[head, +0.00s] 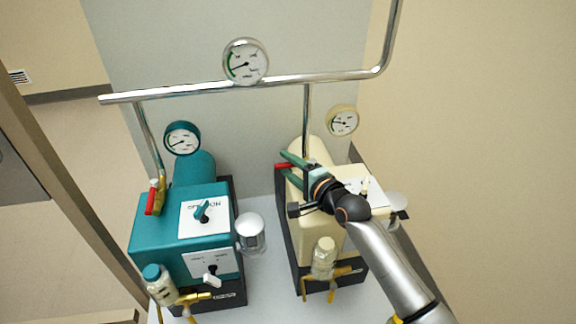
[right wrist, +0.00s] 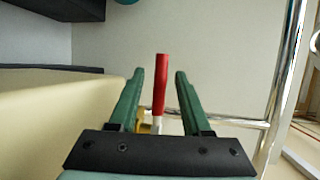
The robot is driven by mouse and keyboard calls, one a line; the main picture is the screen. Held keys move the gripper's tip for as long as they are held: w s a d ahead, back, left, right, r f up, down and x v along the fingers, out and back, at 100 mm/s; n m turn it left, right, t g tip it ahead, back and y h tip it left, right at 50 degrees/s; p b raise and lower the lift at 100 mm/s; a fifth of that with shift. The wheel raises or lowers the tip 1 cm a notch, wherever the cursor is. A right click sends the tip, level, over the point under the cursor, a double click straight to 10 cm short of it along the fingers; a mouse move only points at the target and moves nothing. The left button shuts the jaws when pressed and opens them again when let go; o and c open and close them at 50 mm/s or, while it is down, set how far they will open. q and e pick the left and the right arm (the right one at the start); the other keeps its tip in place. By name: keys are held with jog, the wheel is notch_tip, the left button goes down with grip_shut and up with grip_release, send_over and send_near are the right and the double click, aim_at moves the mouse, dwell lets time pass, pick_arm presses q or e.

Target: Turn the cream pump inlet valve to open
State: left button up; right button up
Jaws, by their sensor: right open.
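The cream pump (head: 307,234) stands on the right in the head view, its body partly covered by my right arm. Its inlet valve has a red lever (head: 281,166), which shows at the pump's left side. In the right wrist view the red lever (right wrist: 160,85) points upward, with a bit of brass valve body (right wrist: 143,126) below it. My right gripper (head: 285,163) has green fingers and is open. The lever appears between the two fingers, with a gap on each side. My left gripper is not in view.
A teal pump (head: 150,236) stands to the left with its own red lever (head: 151,201). A steel pipe (head: 190,91) with a gauge (head: 245,62) crosses above both pumps. A cream gauge (head: 342,120) sits behind my gripper. A metal-topped jar (head: 251,231) stands between the pumps.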

jog(key=shift+w+a, duration=0.15)
jog(key=shift+w, duration=0.1)
grip_shut()
dwell(0.3)
dwell(1.0)
